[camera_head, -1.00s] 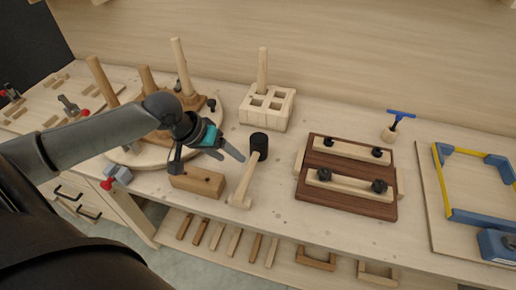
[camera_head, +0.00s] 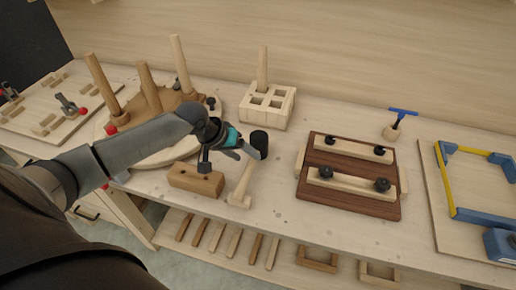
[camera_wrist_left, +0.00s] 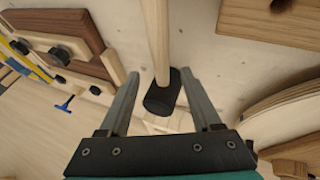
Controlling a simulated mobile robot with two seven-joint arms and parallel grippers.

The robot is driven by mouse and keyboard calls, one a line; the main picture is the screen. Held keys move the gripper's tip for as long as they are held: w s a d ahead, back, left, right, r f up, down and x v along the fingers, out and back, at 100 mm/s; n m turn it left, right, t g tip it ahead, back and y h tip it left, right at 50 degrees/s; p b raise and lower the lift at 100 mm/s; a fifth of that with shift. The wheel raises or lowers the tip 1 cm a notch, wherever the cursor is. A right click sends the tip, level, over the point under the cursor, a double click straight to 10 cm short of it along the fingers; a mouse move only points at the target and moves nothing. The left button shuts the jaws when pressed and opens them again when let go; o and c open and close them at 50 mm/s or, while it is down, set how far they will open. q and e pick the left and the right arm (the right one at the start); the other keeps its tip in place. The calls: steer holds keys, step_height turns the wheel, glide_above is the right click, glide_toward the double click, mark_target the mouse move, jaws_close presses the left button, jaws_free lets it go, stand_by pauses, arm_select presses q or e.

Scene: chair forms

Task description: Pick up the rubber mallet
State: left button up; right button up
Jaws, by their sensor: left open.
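The rubber mallet has a black head (camera_head: 259,141) and a pale wooden handle (camera_head: 241,186). It is on the workbench with its head toward the back and its handle end in a small wooden block. My left gripper (camera_head: 248,153) is open at the mallet head in the head view. In the left wrist view, the mallet head (camera_wrist_left: 162,98) shows between the two open fingers (camera_wrist_left: 163,95), and the handle (camera_wrist_left: 157,40) runs up the picture. I cannot tell whether the fingers touch it. My right gripper is not in view.
A wooden block (camera_head: 196,180) lies left of the mallet. A block with square holes (camera_head: 268,104) stands behind it. A dark clamped board (camera_head: 350,200) lies to the right. A round board with pegs (camera_head: 150,150) is at the left, under my arm.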

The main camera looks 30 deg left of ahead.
mark_target(250, 160)
arm_select(q)
steer(key=shift+b+x, duration=0.55)
steer(key=shift+x, duration=2.05)
steer(key=shift+a, duration=0.1)
steer(key=shift+c, duration=0.2)
jaws_close()
